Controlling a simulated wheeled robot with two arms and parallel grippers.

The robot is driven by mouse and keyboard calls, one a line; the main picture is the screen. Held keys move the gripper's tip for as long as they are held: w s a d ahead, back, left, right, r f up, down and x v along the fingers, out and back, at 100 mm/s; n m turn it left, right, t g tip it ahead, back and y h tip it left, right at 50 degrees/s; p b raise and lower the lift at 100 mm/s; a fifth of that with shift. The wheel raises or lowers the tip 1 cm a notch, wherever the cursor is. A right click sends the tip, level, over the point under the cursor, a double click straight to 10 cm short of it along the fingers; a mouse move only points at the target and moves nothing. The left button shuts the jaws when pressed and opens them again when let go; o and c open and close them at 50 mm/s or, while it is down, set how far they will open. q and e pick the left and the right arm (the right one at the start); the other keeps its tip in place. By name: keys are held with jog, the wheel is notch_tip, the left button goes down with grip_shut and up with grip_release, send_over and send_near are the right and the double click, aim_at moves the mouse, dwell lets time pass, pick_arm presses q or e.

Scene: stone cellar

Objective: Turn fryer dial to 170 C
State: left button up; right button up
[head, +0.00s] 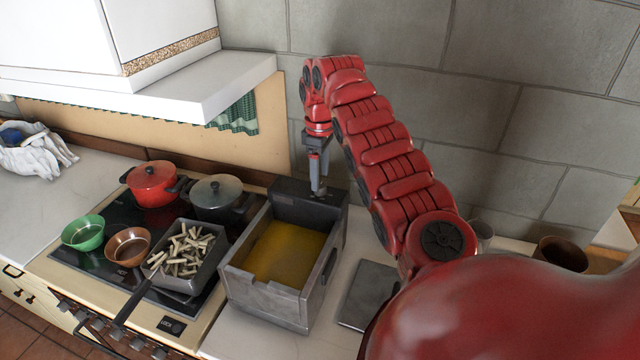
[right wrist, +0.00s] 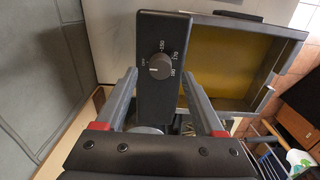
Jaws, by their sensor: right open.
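The deep fryer (head: 268,299) is a grey metal box with yellow oil, standing on the counter right of the hob. Its dark control box (head: 293,202) rises at the back. In the right wrist view the fryer dial (right wrist: 160,66) is a small grey round knob on the control box, with white marks around it. Its pointer seems to be on the left, near the off mark, but is too small to be sure. My right gripper (head: 318,188) is over the control box, pointing down. In the right wrist view its open fingers (right wrist: 159,76) stand either side of the box, apart from the dial.
A pan of cut chips (head: 183,252), a red pot (head: 153,184), a dark lidded pot (head: 219,197) and two bowls stand on the hob. A flat grey plate (head: 368,294) lies right of the fryer. A stone wall is close behind; a white hood hangs at upper left.

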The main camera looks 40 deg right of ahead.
jog(key=shift+f+p, duration=0.4)
jog(key=shift+f, duration=1.1)
jog(key=shift+c, duration=0.3)
jog(key=shift+s, duration=0.1)
grip_shut()
